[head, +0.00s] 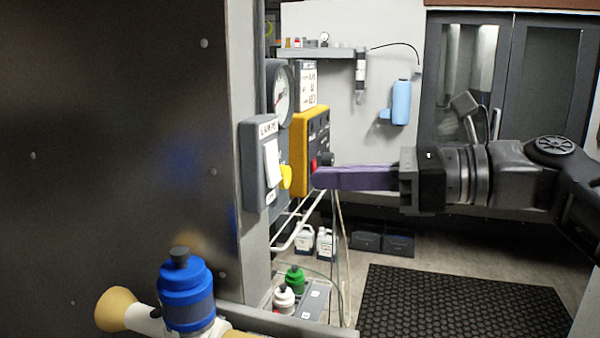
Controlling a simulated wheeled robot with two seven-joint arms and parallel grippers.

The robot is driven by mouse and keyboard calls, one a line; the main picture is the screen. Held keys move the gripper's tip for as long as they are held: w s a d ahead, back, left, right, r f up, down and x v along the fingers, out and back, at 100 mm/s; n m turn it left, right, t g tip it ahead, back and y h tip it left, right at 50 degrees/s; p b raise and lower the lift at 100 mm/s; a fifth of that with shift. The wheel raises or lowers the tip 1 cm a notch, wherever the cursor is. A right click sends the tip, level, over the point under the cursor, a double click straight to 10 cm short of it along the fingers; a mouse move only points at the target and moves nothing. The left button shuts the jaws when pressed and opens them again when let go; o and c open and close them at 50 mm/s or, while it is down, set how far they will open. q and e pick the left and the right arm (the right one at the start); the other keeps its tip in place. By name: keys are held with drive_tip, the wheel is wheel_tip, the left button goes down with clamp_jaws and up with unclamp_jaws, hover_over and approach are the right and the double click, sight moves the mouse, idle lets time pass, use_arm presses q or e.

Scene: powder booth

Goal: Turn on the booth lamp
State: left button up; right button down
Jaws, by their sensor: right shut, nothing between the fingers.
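A grey switch box (255,190) with a white rocker plate (271,163) is fixed to the wall edge in the head view. The lettering on its top is small and seems to read "LAMP". A yellow knob (286,177) shows just right of the rocker. My right gripper (320,178) comes in from the right, its purple-grey fingers shut and empty. In the picture its tips are right of the knob and overlap a yellow control box (311,150) near a red part. I cannot tell whether they touch it. My left gripper is out of view.
A round gauge (283,95) sits above the boxes. A large dark panel (120,130) fills the left. Bottles and jugs (305,240) are low behind. A black mat (460,305) lies on the floor at right.

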sight(277, 178)
drive_tip(key=p+x, duration=0.1)
drive_tip(key=x, duration=0.3)
drive_tip(key=shift+w+a, duration=0.1)
drive_tip(key=shift+a, duration=0.3)
drive_tip(key=shift+f, duration=0.1)
drive_tip(key=shift+a+f+y+b, duration=0.1)
drive_tip(key=shift+a+y+b, duration=0.15)
drive_tip(key=shift+b, duration=0.5)
drive_tip(key=shift+w, duration=0.1)
drive_tip(key=shift+d, duration=0.1)
